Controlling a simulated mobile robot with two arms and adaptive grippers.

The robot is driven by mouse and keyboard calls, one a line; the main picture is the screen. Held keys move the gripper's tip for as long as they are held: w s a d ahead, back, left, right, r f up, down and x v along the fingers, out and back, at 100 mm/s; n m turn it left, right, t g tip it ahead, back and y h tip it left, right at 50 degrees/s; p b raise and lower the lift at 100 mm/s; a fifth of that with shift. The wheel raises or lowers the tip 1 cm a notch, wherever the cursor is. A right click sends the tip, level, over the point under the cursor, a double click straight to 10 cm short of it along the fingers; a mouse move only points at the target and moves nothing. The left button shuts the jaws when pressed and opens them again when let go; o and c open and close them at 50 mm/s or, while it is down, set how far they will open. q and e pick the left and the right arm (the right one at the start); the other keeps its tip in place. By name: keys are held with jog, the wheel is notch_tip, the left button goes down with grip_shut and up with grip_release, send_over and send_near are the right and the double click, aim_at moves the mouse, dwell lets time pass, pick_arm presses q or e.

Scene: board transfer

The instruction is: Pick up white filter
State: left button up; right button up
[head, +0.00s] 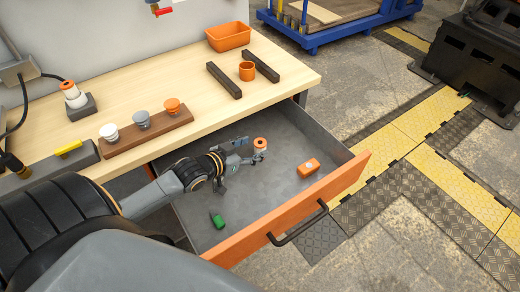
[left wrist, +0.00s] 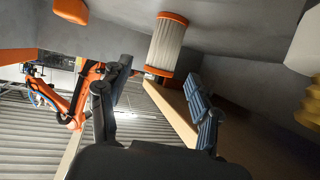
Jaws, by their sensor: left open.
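The white filter (head: 260,151) has a pale body and an orange ring on top, and is in the open drawer (head: 222,241). In the left wrist view the white filter (left wrist: 167,46) shows a white pleated body with an orange cap at each end. My left gripper (head: 241,154) is inside the drawer just left of the filter. In the left wrist view my left gripper (left wrist: 158,75) is open, with one finger on each side and the filter at or just beyond the fingertips. No grip on it shows. My right gripper is not in view.
The drawer also holds an orange block (head: 308,167) and a green object (head: 217,220). On the workbench (head: 225,105) are a brown rack (head: 148,137) with three cup-like pieces, an orange bin (head: 228,37), an orange cup (head: 247,71) and two dark bars.

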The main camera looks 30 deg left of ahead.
aim_at(256, 147)
pick_arm(q)
jog(key=x, duration=0.4)
jog(key=shift+w+f, duration=0.1)
jog(key=shift+c, duration=0.2)
jog(key=c, duration=1.2)
